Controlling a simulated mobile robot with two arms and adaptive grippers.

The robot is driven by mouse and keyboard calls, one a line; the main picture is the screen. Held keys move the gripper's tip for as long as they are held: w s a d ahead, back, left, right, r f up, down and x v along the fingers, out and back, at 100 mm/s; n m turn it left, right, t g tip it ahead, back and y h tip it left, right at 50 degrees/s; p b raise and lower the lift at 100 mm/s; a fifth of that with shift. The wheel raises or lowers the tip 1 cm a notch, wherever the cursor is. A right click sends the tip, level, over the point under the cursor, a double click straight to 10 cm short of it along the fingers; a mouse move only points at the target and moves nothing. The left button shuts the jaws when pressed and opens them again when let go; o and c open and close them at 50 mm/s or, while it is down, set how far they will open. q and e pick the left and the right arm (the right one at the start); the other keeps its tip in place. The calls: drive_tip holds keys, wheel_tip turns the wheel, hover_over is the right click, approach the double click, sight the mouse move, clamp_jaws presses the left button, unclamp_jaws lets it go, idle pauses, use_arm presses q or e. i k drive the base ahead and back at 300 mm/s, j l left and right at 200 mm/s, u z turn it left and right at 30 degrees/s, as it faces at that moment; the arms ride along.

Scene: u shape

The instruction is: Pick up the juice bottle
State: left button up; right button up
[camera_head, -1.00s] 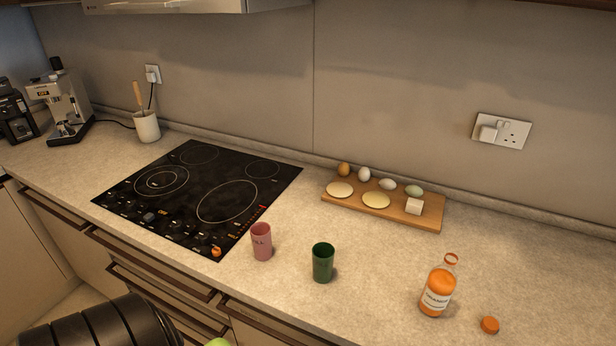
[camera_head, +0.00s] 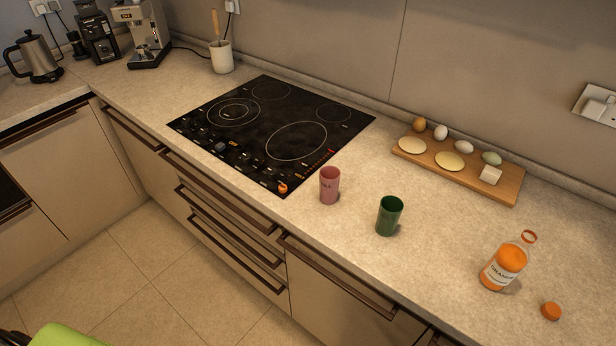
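The juice bottle (camera_head: 504,266) stands upright on the counter at the right of the head view. It is clear with orange juice inside, a white label and an open neck with an orange ring. Its orange cap (camera_head: 551,311) lies apart on the counter to its right. Neither of my grippers shows in the head view, and nothing touches the bottle.
A green cup (camera_head: 389,216) and a pink cup (camera_head: 329,185) stand left of the bottle. A wooden board (camera_head: 508,188) with eggs and flat rounds lies behind. The black hob (camera_head: 265,130) is further left. A green object (camera_head: 62,337) shows at the bottom left. The floor (camera_head: 150,270) looks clear.

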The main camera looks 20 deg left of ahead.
sight(511, 257)
drive_tip(key=u, duration=0.35)
drive_tip(key=z, duration=1.3)
drive_tip(key=l+u, duration=0.6)
drive_tip(key=u, duration=0.15)
